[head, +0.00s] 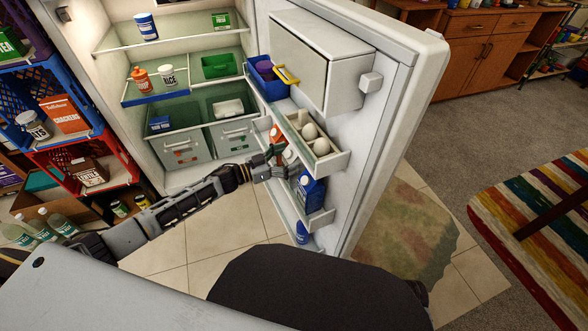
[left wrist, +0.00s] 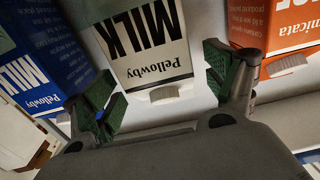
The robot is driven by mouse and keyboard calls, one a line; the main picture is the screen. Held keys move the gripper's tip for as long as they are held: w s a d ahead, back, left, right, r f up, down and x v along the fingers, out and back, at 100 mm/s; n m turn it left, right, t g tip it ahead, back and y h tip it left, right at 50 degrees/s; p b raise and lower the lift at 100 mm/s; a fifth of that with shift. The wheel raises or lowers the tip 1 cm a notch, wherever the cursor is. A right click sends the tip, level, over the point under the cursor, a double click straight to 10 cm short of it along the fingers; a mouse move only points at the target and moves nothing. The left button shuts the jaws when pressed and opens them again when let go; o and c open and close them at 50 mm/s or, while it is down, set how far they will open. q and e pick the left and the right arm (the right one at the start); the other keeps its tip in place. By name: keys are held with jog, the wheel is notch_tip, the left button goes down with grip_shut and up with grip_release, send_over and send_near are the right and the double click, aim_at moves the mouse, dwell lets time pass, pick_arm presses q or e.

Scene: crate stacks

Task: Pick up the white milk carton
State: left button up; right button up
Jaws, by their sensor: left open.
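The white milk carton (left wrist: 148,48) stands between a blue milk carton (left wrist: 36,68) and an orange carton (left wrist: 288,48) in the left wrist view. Its black lettering and pale cap face the camera. My left gripper (left wrist: 158,82) is open, with one green-padded finger on each side of the white carton's capped end; I cannot tell whether they touch it. In the head view my left gripper (head: 274,164) reaches into the fridge door shelf and hides most of the white carton. The blue carton (head: 311,190) shows beside it. My right gripper is not in view.
The open fridge door (head: 392,130) bounds the reach on the right. An egg tray (head: 330,160) sits just above the cartons. A blue bin (head: 262,85) is higher on the door. Crate stacks (head: 75,150) stand at the left. Tiled floor below is partly clear.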

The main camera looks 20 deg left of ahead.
pick_arm(q)
jog(key=shift+w+d, duration=0.1)
jog(key=shift+c, duration=0.4)
grip_shut()
jog(key=shift+r, duration=0.1)
dwell(0.4)
